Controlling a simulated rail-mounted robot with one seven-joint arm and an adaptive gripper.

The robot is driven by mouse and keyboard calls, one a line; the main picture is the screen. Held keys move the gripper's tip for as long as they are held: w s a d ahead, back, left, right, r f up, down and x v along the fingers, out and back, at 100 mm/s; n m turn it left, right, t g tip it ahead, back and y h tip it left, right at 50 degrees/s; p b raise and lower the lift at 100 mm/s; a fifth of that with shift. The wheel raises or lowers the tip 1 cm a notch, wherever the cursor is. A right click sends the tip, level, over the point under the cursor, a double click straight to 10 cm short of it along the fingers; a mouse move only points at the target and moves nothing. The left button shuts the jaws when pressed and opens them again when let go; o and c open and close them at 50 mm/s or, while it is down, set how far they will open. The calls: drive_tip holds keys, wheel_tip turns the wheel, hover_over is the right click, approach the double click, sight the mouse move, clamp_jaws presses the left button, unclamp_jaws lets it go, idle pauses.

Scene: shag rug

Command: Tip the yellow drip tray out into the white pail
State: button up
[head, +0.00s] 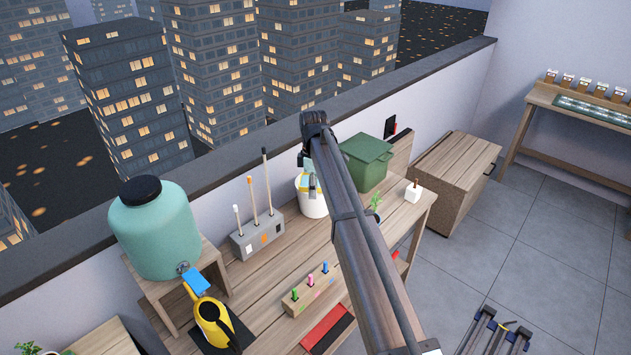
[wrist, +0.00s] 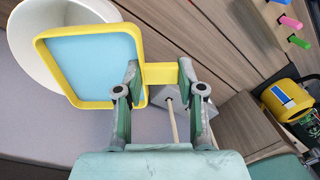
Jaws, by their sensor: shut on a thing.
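The yellow drip tray (wrist: 92,104) shows in the wrist view with a light blue inside; I cannot tell whether the blue is liquid or the tray's floor. My gripper (wrist: 160,75) is shut on the tray's short yellow handle. The white pail (wrist: 22,52) is behind the tray, which hides much of its opening. In the head view the pail (head: 312,207) stands on the wooden bench, and my gripper (head: 309,180) is over it. My arm hides part of the pail, and only a little yellow of the tray shows there.
A grey block (head: 257,236) with upright rods stands left of the pail. A green lidded box (head: 366,160) is to its right. A low wall runs behind.

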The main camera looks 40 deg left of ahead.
drive_tip(key=shift+r+p, duration=0.2)
drive_tip(key=shift+p, duration=0.1)
drive_tip(key=shift+w+a+r+g+h+p, duration=0.15)
drive_tip(key=shift+r+g+h+p, duration=0.2)
drive_tip(key=shift+p, duration=0.25)
drive_tip(key=shift+r+p, duration=0.1)
drive_tip(key=shift+p, duration=0.2)
drive_tip(key=shift+w+r+g+h+p, duration=0.1)
drive_tip(key=shift+r+g+h+p, duration=0.25)
drive_tip(key=shift+p, duration=0.3)
drive_tip(key=shift+a+r, duration=0.1)
drive_tip(key=shift+w+r+g+p, duration=0.2)
drive_tip(key=shift+r+g+p, duration=0.25)
drive_tip(key=shift+p, duration=0.4)
drive_tip(key=shift+f, duration=0.1)
idle(0.8)
